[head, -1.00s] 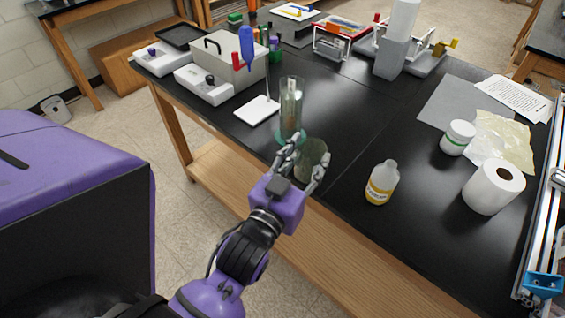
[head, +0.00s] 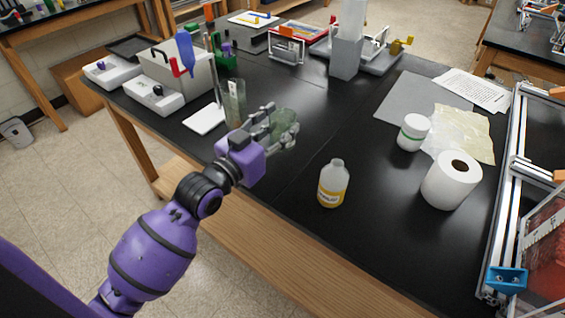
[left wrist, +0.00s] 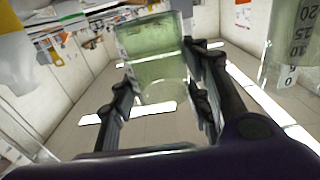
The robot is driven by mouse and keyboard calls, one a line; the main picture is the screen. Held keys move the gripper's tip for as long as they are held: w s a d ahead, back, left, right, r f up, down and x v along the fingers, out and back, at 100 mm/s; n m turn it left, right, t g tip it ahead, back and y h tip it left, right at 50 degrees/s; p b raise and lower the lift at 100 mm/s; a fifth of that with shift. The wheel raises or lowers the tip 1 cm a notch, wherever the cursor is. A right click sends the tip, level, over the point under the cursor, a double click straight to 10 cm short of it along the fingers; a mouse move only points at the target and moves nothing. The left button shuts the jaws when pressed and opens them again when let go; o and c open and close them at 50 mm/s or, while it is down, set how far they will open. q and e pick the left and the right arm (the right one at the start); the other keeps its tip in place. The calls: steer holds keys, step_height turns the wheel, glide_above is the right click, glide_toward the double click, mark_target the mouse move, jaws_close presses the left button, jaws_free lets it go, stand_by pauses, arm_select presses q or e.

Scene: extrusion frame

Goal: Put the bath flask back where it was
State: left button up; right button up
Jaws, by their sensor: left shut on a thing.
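The bath flask (head: 284,122) is a clear, greenish glass vessel at the end of my left arm, over the black bench near its front edge. My left gripper (head: 275,125) is shut on it, and the fingers cover part of it. In the left wrist view the flask (left wrist: 155,62) shows between the two fingers of the gripper (left wrist: 160,95), with pale green inside. Whether its base touches the bench I cannot tell. My right gripper is not in view.
A clear graduated cylinder (head: 235,101) stands just left of the gripper. A bottle with yellow liquid (head: 333,186), a white jar (head: 412,133) and a paper roll (head: 451,180) stand to the right. A grey metal box (head: 180,79) is at back left. The middle bench is clear.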

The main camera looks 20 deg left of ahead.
arm_select(q)
step_height(320, 180, down, 5)
steer(key=shift+f, duration=1.85)
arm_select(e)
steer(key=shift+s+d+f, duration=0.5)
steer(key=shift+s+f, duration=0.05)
arm_select(q)
steer(key=shift+f+b, duration=0.2)
steer(key=shift+b, duration=0.15)
steer(key=o, duration=1.3)
steer(key=shift+c, duration=0.2)
steer(key=shift+o, duration=0.3)
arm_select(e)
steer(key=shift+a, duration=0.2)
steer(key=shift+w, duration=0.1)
